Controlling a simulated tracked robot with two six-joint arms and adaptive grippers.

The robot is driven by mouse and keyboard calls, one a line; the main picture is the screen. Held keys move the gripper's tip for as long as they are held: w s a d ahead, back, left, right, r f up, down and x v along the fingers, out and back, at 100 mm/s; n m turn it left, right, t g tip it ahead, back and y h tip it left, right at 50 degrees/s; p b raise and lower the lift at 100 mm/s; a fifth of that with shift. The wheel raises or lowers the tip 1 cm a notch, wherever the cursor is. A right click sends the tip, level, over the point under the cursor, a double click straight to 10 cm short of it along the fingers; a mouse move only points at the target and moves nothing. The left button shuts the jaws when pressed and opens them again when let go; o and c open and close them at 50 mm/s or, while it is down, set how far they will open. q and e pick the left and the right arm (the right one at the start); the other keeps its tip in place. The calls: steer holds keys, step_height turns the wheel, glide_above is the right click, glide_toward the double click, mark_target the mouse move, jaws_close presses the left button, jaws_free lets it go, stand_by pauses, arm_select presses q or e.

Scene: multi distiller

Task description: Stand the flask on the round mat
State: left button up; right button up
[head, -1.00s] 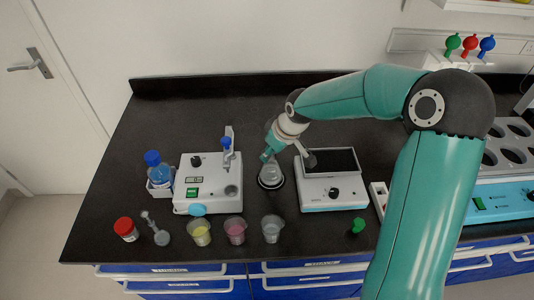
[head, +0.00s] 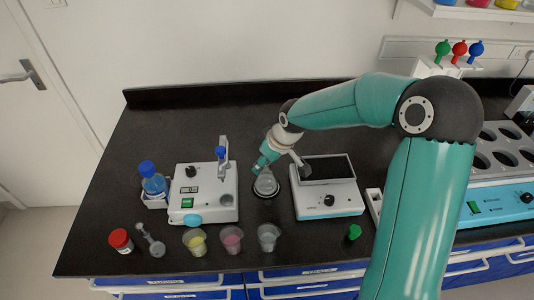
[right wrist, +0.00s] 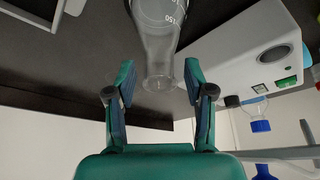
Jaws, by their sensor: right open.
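The clear glass flask (head: 266,182) stands upright toward the middle of the black bench, on a dark round mat (head: 265,194) of which only the rim shows. My right gripper (head: 264,164) comes in from the right and is at the upper part of the flask. In the right wrist view the flask (right wrist: 158,40) shows printed marks, and its neck end reaches toward the space between the two fingers. The right gripper (right wrist: 158,82) is open there, with a gap beside the neck on both sides. My left gripper is not in view.
A white stirrer device (head: 203,208) is left of the flask and a balance-like device (head: 328,200) is right of it. Beakers with yellow (head: 195,241), pink (head: 231,239) and clear (head: 268,237) contents stand in front. A blue-capped bottle (head: 152,180) is at the left.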

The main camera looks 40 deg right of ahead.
steer(key=b+v, duration=0.1)
steer(key=v, duration=1)
steer(key=shift+s+r, duration=0.3)
steer(key=shift+r, duration=0.05)
